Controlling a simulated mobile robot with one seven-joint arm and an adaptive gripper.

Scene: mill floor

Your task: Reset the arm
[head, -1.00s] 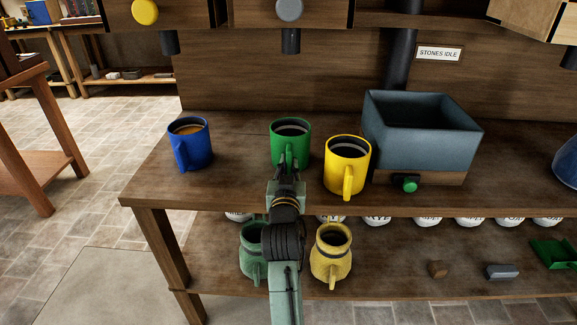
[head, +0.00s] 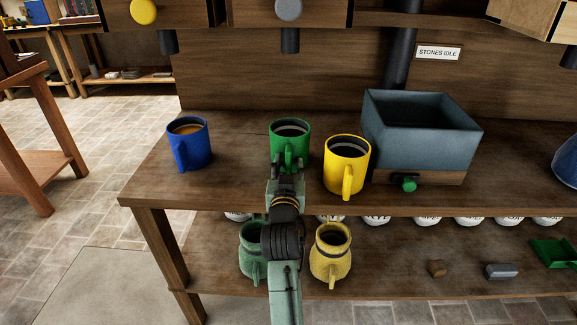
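My arm reaches up from the bottom of the head view, with my gripper (head: 288,165) in front of the green mug (head: 290,132) on the workbench. The gripper overlaps the mug's lower front and handle side. Its fingers are hard to make out against the mug, so I cannot tell whether they touch it or how far they are apart. The green mug stands upright. A blue mug (head: 189,144) with tan contents stands to its left, and a yellow mug (head: 346,166) stands to its right.
A dark blue-grey bin (head: 420,145) with a green knob (head: 409,184) stands right of the yellow mug. Green (head: 252,250) and yellow (head: 331,254) jugs stand on the lower shelf (head: 385,270). Spouts hang above the bench. The bench (head: 235,180) is clear between the blue and green mugs.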

